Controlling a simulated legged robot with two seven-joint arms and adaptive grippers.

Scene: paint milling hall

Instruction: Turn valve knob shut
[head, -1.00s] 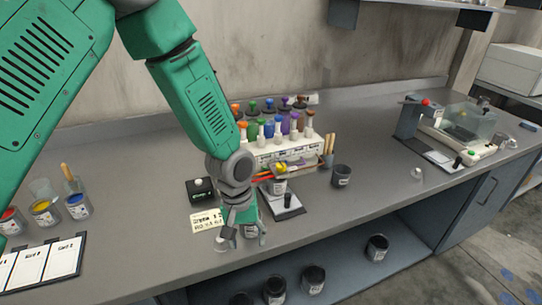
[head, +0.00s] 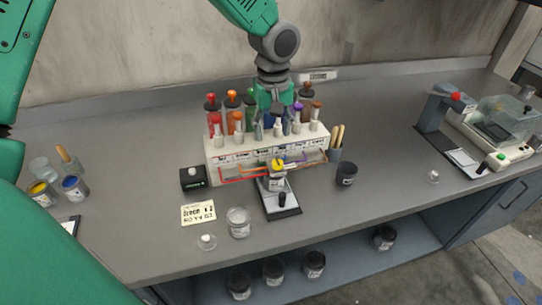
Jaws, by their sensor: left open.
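A white dispensing rack (head: 222,160) stands on the counter, with a back row of coloured bottles and a front row of white posts with coloured knobs. An orange knob (head: 238,116), a purple knob (head: 298,107) and a brown knob (head: 316,104) show at the front. My left gripper (head: 278,128) is open and points down over the middle front posts. It hides the middle knobs and some bottles; I cannot tell whether it touches a knob. Coloured tubes lead to a yellow piece (head: 278,163) above a small can (head: 276,183). My right gripper is not in view.
The can stands on a black scale (head: 284,204). A clear jar (head: 238,223), a lid (head: 207,241), a note card (head: 198,213) and a black box (head: 194,178) lie to its left. A dark cup (head: 346,173) stands right.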

